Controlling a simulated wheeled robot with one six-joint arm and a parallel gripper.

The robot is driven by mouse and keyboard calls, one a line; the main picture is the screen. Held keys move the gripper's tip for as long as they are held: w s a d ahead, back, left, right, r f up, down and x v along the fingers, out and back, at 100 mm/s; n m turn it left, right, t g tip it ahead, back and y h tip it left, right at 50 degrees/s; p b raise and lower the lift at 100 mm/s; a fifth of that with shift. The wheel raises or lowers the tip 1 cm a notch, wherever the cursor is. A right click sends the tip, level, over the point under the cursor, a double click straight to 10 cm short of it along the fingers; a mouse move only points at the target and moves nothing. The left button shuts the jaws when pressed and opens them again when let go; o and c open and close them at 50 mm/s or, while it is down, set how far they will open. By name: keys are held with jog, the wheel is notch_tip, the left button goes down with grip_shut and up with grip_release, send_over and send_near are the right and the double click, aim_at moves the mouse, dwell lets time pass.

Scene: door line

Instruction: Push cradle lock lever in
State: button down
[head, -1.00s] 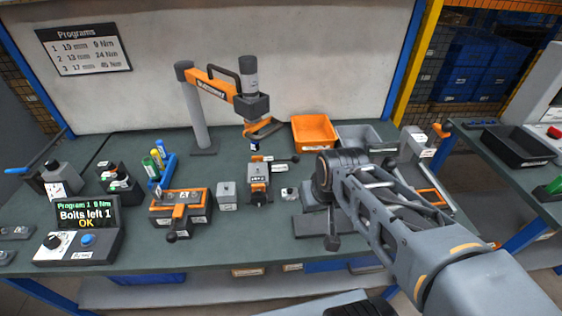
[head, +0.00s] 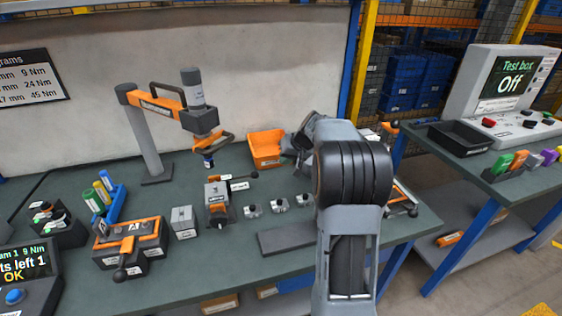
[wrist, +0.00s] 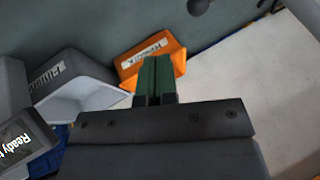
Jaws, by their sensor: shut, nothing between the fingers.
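I cannot tell for sure which part is the cradle lock lever. An orange fixture marked A (head: 128,244) with a black handle sits at the left. My gripper (wrist: 160,75) is shut and empty in the wrist view, its green fingertips together above the bench near an orange bin (wrist: 150,52). In the head view my arm hides it.
The orange bin also shows in the head view (head: 266,148). A grey bin (wrist: 75,82) and a display reading "Ready" (wrist: 25,140) lie left in the wrist view. An orange tool arm (head: 160,103) stands at the back. A flat grey plate (head: 285,241) lies near the front edge.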

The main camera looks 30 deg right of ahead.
aim_at(248, 176)
jog(key=w+a+f, duration=0.1)
jog(key=f, duration=0.1)
jog(key=w+a+f, duration=0.3)
jog(key=f, duration=0.1)
jog(key=shift+w+a+f+p, duration=0.2)
jog(key=shift+w+f+p, duration=0.1)
jog(key=shift+p, duration=0.1)
jog(key=shift+w+a+f, duration=0.1)
jog(key=shift+w+a, duration=0.15)
jog(key=shift+a, duration=0.35)
